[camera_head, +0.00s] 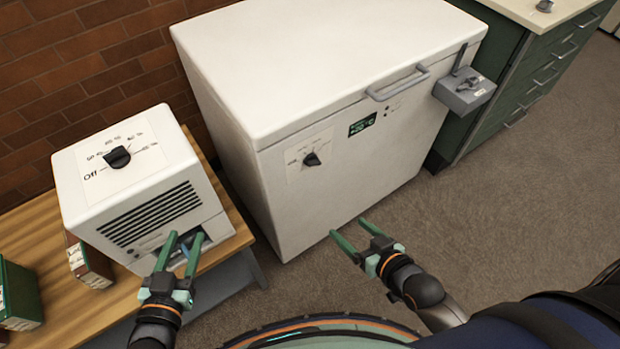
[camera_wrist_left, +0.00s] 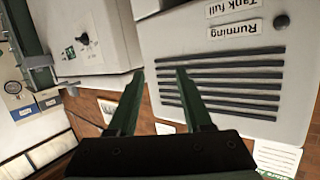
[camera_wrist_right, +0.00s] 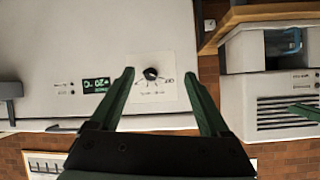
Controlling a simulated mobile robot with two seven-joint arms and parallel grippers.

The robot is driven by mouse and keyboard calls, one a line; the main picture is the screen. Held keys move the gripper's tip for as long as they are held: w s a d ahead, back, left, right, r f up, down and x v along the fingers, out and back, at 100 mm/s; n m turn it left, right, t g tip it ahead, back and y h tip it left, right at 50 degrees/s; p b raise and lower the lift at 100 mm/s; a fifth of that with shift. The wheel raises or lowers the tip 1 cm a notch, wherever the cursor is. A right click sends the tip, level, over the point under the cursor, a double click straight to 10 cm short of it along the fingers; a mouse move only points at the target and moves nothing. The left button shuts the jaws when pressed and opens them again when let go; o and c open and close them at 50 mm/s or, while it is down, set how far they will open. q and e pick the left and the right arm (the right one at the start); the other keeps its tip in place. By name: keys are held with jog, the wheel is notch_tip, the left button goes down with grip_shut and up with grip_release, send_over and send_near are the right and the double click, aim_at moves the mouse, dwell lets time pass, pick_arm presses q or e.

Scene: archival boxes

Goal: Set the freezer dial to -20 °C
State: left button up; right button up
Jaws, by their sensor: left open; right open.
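The white chest freezer (camera_head: 230,90) stands in the middle of the head view. Its black dial (camera_head: 311,159) sits on a white scale plate at the front left; the scale marks are too small to read. A dark display (camera_head: 362,124) right of the dial shows green digits like 20 °C, sign unclear. My right gripper (camera_head: 348,228) is open and empty, apart from the freezer and below the dial. In the right wrist view the dial (camera_wrist_right: 151,73) appears between the fingertips, farther off. My left gripper (camera_head: 184,240) is open and empty in front of the vented white unit.
The vented unit (camera_head: 80,215), with its own dial (camera_head: 118,157), stands on a wooden table (camera_head: 30,232) at left. Boxes (camera_head: 90,262) sit beside it. A grey lock box (camera_head: 465,92) juts from the freezer's right front. Green drawers (camera_head: 545,75) stand right; open carpet lies in front.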

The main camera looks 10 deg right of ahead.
jog(key=w+f+t+b, duration=0.2)
jog(key=w+f+b, duration=0.1)
jog(key=b, duration=0.2)
jog(key=m+t+y+b, duration=0.2)
jog(key=t+y+b, duration=0.1)
jog(key=b, duration=0.9)
send_near(313, 162)
pick_arm(q)
jog(key=s+d+r+m+t+h+b, duration=0.2)
jog(key=s+r+m+t+h, duration=0.3)
jog(key=r+h, duration=0.6)
jog(key=d+m+t, duration=0.1)
jog(key=m+t, duration=0.1)
jog(key=m, duration=0.1)
jog(key=shift+s+d+r+m+t, duration=0.15)
jog(key=shift+s+d+m+t, duration=0.05)
jog(key=shift+s+m+t, duration=0.15)
pick_arm(e)
jog(key=f+x, duration=0.1)
jog(key=x, duration=0.7)
jog(key=shift+w, duration=0.25)
jog(key=shift+d, duration=0.1)
jog(key=shift+c, duration=0.2)
pick_arm(q)
jog(key=shift+h, duration=0.4)
pick_arm(e)
grip_shut()
